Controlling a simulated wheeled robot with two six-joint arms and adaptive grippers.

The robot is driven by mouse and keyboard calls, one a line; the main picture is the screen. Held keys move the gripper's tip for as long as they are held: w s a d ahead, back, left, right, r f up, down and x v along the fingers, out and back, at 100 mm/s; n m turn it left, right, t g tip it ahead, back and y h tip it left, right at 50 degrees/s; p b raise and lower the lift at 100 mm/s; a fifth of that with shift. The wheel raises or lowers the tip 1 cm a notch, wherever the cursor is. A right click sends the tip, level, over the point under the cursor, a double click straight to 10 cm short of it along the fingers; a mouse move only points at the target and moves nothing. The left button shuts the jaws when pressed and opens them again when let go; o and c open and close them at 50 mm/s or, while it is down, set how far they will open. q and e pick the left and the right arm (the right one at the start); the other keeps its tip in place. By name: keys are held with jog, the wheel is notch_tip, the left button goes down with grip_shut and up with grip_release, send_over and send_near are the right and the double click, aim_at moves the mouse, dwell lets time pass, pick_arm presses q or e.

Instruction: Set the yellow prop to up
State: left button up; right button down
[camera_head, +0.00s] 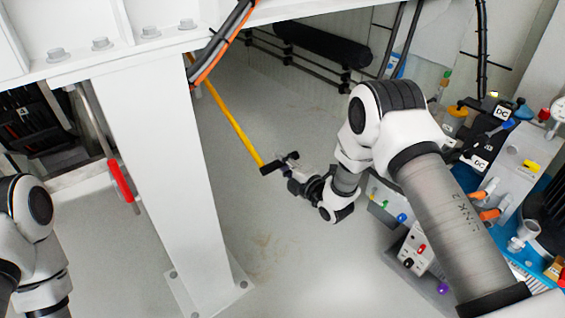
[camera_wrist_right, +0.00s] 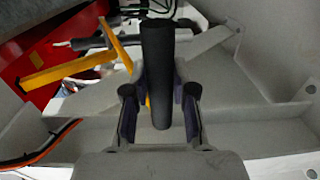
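The yellow prop (camera_head: 233,125) is a thin yellow bar slanting down from the upper left, with a black grip (camera_head: 279,163) across its lower end. In the right wrist view the black grip (camera_wrist_right: 158,75) stands between the two fingers of my right gripper (camera_wrist_right: 159,85), and part of the yellow bar (camera_wrist_right: 118,45) shows behind it. The fingers are close along both sides of the grip; I cannot tell whether they press on it. In the head view my right gripper (camera_head: 287,168) is at the grip. My left gripper is out of view; only its arm shows at the left.
A white post (camera_head: 165,170) stands left of the prop under a bolted white beam (camera_head: 110,45). A red-handled lever (camera_head: 122,180) is left of the post. A panel with coloured knobs and valves (camera_head: 490,190) is at the right. The grey floor (camera_head: 290,265) below is clear.

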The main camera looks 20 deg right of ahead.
jog(key=s+r+g+h+p, duration=0.1)
jog(key=s+r+g+p, duration=0.1)
jog(key=r+p, duration=1.2)
jog(key=s+d+r+g+p, duration=0.1)
jog(key=r+g+p, duration=0.2)
jog(key=r+p, duration=1.2)
jog(key=shift+s+d+r+h, duration=0.25)
jog(key=shift+s+r+h, duration=0.1)
jog(key=shift+h, duration=0.05)
jog(key=shift+w+r, duration=0.1)
jog(key=shift+r, duration=0.1)
jog(key=c, duration=1)
grip_release()
jog(key=shift+o, duration=0.4)
jog(key=shift+f, duration=0.1)
